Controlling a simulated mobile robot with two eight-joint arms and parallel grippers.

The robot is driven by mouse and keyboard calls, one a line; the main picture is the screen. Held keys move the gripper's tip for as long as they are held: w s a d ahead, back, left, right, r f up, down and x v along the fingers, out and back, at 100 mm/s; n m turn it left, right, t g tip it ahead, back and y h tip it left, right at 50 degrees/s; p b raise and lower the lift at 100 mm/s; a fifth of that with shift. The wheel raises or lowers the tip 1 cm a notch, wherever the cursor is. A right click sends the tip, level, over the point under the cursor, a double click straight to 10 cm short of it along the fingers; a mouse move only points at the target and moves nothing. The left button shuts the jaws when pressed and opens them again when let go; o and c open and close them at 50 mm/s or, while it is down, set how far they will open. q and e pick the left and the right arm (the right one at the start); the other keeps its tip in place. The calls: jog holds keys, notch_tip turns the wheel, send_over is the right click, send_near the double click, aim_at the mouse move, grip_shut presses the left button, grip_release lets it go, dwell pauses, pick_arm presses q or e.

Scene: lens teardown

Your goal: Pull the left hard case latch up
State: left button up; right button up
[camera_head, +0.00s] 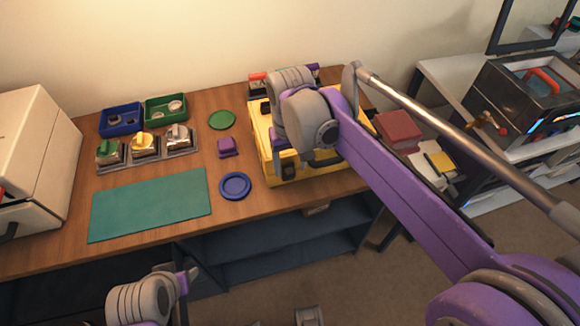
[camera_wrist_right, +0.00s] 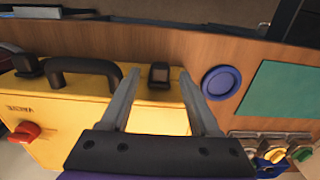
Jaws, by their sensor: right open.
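The yellow hard case (camera_head: 266,152) lies on the wooden table; its yellow body also fills much of the right wrist view (camera_wrist_right: 75,120). The left latch (camera_head: 289,171) is a small black block at its front edge. In the right wrist view this latch (camera_wrist_right: 158,75) is between the fingertips of my right gripper (camera_wrist_right: 158,80), which is open with a gap on both sides. A black handle (camera_wrist_right: 85,66) and the other black latch (camera_wrist_right: 27,65) are farther along the edge. My right wrist hides much of the case in the head view. My left gripper (camera_head: 188,277) is low at the left, its jaws unclear.
A blue round dish (camera_head: 235,186), a purple block (camera_head: 228,147) and a green disc (camera_head: 222,119) lie left of the case. A green mat (camera_head: 150,204) and blue and green bins are farther left. A red knob (camera_wrist_right: 25,132) stands on the case.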

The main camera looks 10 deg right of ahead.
jog(key=shift+f, duration=0.65)
grip_shut()
dwell(1.0)
